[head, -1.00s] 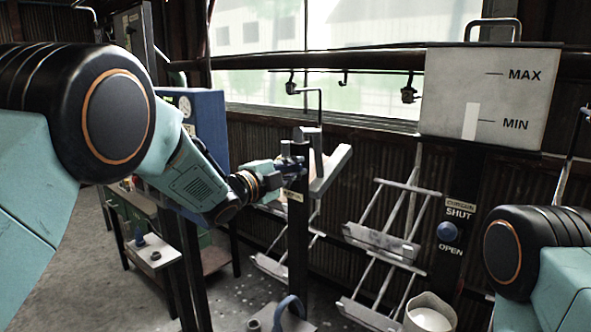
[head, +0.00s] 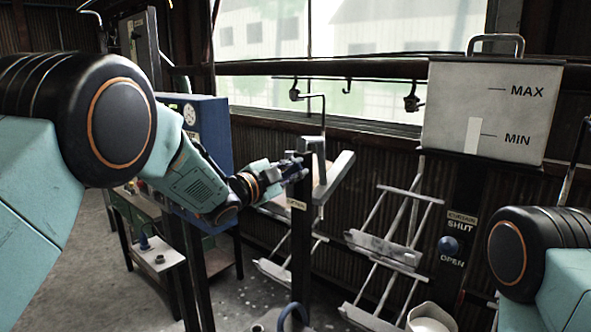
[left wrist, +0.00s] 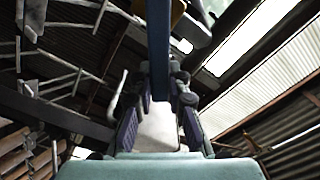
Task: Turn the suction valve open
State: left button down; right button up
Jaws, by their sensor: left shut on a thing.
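The suction valve's dark post (head: 300,250) stands in the middle of the head view, with a small pale label (head: 297,204) partly readable. My left gripper (head: 298,168) reaches in from the left to the top of this post. It is shut on the valve handle, which the fingers mostly hide in the head view. In the left wrist view, a blue bar (left wrist: 158,50), seemingly this handle, runs between the fingers of my left gripper (left wrist: 158,85). How far the valve is turned cannot be told. My right gripper is out of view; only part of that arm shows.
A grey angled bracket (head: 338,178) stands just behind the post. Hanging racks (head: 385,248) are behind to the right. A MAX/MIN tank (head: 485,110) is at upper right, above a SHUT/OPEN knob (head: 449,246). A blue cabinet (head: 215,125) stands to the left and a white bucket (head: 430,318) below.

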pick_arm(q)
jog(key=c, duration=1.3)
grip_release()
jog(key=shift+w+a+f, duration=0.1)
jog(key=shift+a, duration=0.1)
jog(key=shift+d, duration=0.15)
jog(key=v, duration=1.2)
jog(key=shift+c, duration=0.3)
